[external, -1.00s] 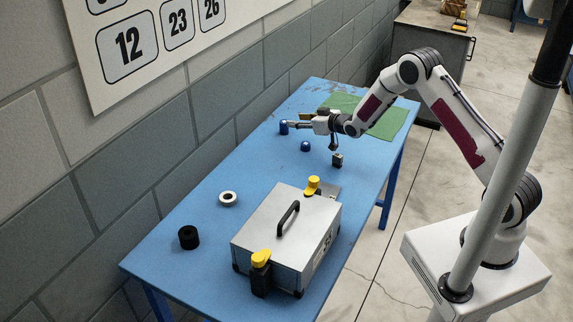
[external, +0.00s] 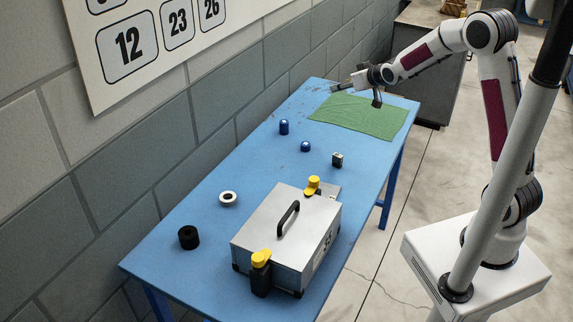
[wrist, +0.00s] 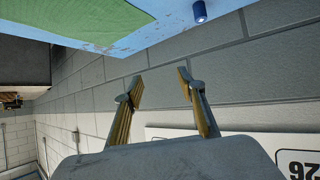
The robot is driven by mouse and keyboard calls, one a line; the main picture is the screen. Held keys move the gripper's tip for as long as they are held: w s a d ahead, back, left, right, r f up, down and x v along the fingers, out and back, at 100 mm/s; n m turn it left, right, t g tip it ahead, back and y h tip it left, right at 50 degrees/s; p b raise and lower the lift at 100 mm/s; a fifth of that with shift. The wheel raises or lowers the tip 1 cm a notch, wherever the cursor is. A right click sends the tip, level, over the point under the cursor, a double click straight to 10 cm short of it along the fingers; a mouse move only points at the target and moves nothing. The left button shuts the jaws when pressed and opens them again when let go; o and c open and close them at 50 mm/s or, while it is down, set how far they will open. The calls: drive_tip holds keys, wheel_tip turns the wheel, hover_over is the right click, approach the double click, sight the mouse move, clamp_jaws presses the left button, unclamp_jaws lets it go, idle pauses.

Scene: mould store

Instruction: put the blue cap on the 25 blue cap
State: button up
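A taller dark-blue cylinder (external: 284,127) stands upright at the left side of the blue table, and a lower dark-blue piece (external: 305,147) sits to its right and nearer the camera. No number is readable on either, so I cannot tell which is the 25 one. Whether the taller one is two stacked parts is too small to tell. My gripper (external: 337,88) is raised near the table's far end, beyond both blue pieces. In the wrist view my gripper (wrist: 160,79) has its fingers apart with nothing between them. The taller cylinder (wrist: 199,12) shows at the top there.
A green cloth (external: 360,117) lies across the table's far end. A small metal block (external: 338,160), a white ring (external: 228,199) and a black cylinder (external: 189,237) stand apart. A metal case (external: 287,235) fills the near right. A wall runs along the left.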

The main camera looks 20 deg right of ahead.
drive_tip(key=s+d+r+m+g+h, duration=0.1)
drive_tip(key=s+d+r, duration=0.4)
drive_tip(key=s, duration=0.5)
drive_tip(key=s+d+r+m+g+h, duration=0.1)
drive_tip(key=s+d+r, duration=0.4)
drive_tip(key=s, duration=0.5)
drive_tip(key=s+d+f+g, duration=0.1)
drive_tip(key=s+d, duration=0.1)
drive_tip(key=s, duration=0.9)
drive_tip(key=s+d+f+m+g, duration=0.1)
drive_tip(key=s+d+f+g, duration=0.1)
drive_tip(key=s, duration=1)
drive_tip(key=shift+s+d+f+m+h, duration=0.2)
drive_tip(key=shift+s+d+m+h, duration=0.15)
drive_tip(key=shift+d, duration=0.4)
